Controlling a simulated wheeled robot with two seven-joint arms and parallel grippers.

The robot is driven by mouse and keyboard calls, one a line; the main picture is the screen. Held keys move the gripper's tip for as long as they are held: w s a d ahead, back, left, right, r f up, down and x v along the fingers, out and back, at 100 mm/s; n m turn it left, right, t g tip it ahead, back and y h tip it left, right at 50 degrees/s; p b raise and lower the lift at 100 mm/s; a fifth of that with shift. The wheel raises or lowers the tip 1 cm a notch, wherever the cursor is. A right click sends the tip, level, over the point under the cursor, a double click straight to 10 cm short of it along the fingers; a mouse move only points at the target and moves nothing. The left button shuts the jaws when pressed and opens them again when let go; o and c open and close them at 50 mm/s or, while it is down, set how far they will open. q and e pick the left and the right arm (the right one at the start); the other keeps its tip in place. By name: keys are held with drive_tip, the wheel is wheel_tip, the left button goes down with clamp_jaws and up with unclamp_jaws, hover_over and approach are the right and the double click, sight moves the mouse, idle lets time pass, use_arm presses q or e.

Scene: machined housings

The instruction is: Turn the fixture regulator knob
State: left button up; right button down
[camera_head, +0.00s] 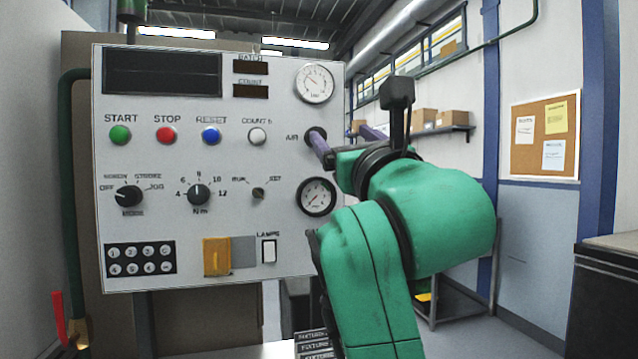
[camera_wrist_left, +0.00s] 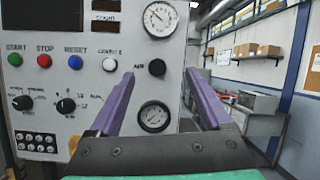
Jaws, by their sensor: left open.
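A white control panel (camera_head: 225,95) faces me. A round black knob (camera_head: 313,133) marked AIR sits near its right edge between two gauges, partly covered by a finger. The knob also shows in the left wrist view (camera_wrist_left: 157,68). My left gripper (camera_head: 342,136) is open, with two purple fingers pointing at the panel. In the left wrist view the fingers (camera_wrist_left: 160,74) stand to either side of the knob, which appears in the gap between their tips. I see no grip on it; the exact distance is unclear. My right gripper is out of view.
An upper gauge (camera_head: 315,83) and a lower gauge (camera_head: 317,197) flank the knob. Coloured buttons (camera_head: 165,135), selector dials (camera_head: 199,194) and a yellow plate (camera_head: 216,257) lie to the left. Small FIXTURE labels (camera_head: 312,345) show below. Open room lies right of the panel.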

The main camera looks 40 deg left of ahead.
use_arm(q)
drive_tip(key=b, duration=0.3)
approach(320, 130)
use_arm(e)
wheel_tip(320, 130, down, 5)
use_arm(q)
drive_tip(key=f+p+x, duration=0.1)
drive_tip(key=p+x, duration=0.5)
drive_tip(key=x, duration=0.2)
drive_tip(key=shift+a+f, duration=0.25)
drive_tip(key=shift+a, duration=0.2)
clamp_jaws()
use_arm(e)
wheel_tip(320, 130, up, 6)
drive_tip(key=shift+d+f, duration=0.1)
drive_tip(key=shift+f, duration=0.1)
